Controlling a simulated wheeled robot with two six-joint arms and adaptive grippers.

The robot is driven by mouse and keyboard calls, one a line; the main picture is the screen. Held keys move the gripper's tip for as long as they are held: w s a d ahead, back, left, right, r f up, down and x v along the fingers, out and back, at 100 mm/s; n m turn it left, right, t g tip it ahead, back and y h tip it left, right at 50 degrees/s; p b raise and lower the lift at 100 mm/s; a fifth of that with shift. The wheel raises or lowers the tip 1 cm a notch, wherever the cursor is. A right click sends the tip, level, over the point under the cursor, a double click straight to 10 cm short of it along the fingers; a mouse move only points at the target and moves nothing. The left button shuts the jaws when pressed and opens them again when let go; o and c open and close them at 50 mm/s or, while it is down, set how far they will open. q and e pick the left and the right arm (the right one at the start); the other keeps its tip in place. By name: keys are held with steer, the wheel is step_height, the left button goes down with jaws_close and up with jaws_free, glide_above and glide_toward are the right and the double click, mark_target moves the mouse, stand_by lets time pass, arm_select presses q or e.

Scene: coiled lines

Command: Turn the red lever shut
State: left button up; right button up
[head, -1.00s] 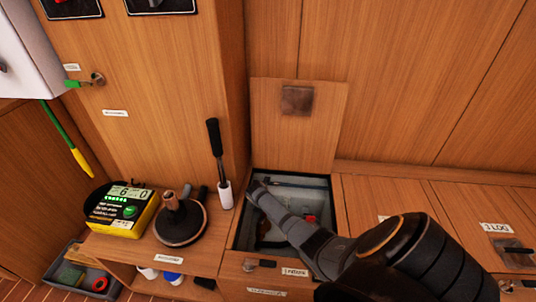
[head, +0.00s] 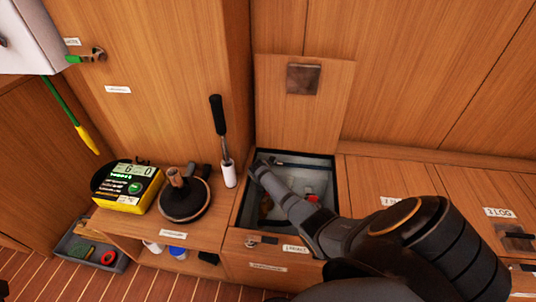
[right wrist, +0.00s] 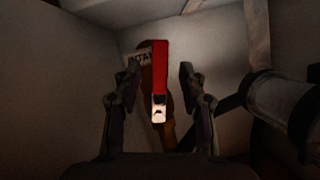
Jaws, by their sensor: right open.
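The red lever (right wrist: 160,66) stands upright in the right wrist view, with a pale metal fitting (right wrist: 159,107) at its lower end. My right gripper (right wrist: 158,72) is open, with one finger on each side of the lever and a gap on both sides. My left gripper is not in view.
The raised lid (head: 303,115) leans back.

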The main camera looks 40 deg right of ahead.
mark_target(265, 199)
steer(key=v, duration=1.1)
steer(key=shift+r, duration=0.3)
steer(key=shift+s+a, duration=0.1)
